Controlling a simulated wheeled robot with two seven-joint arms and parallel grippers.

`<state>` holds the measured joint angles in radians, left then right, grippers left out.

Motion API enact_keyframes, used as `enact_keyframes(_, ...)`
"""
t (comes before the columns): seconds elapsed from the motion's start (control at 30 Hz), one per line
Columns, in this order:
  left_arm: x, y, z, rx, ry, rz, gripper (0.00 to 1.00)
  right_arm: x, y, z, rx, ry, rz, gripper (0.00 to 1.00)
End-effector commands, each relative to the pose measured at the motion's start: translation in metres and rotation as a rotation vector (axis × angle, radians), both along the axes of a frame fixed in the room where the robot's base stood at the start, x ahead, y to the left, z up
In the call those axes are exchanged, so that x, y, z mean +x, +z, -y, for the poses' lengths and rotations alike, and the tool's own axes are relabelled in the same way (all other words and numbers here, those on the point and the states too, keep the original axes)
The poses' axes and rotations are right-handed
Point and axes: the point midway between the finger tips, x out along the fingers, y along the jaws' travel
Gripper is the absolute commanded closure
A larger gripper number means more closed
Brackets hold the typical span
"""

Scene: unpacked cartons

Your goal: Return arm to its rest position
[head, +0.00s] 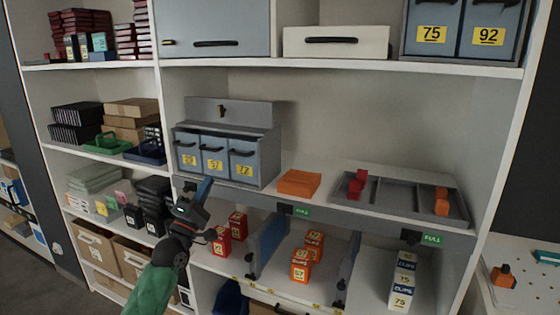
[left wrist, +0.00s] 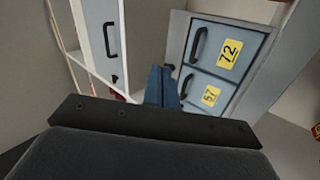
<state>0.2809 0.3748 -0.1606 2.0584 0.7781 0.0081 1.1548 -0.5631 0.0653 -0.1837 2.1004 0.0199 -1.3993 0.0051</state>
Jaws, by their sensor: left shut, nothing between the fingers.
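My left arm (head: 155,285), with a green sleeve, comes in from the lower left of the head view. Its gripper (head: 207,186) points up in front of the shelf unit, just below and left of the small drawer box (head: 265,155) with labels 57 and 72. The blue fingers are together and hold nothing. In the left wrist view the shut fingers (left wrist: 163,84) point toward the drawer fronts (left wrist: 218,50); I cannot tell the exact gap to them. My right gripper is not in view.
A blue divider (head: 268,243) separates lanes. A grey tray (head: 400,195) and orange pad (head: 298,183) lie above.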

Motion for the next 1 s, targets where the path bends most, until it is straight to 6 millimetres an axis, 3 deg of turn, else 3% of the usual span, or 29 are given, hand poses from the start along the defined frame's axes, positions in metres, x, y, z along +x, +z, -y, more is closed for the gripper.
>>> enact_keyframes(0.27,0.021,-0.049,0.020,0.497,0.177,-0.103,1.00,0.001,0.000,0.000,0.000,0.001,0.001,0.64)
enact_keyframes(0.53,0.034,-0.124,0.022,1.152,0.315,-0.232,1.00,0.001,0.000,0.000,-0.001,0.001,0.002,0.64)
enact_keyframes(0.6,0.031,-0.152,0.020,1.310,0.321,-0.280,1.00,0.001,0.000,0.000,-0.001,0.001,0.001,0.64)
enact_keyframes(0.77,0.005,-0.240,0.014,1.640,0.264,-0.428,1.00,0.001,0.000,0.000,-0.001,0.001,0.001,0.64)
enact_keyframes(1.0,-0.071,-0.367,0.012,1.914,0.073,-0.655,1.00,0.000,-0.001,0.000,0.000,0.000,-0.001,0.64)
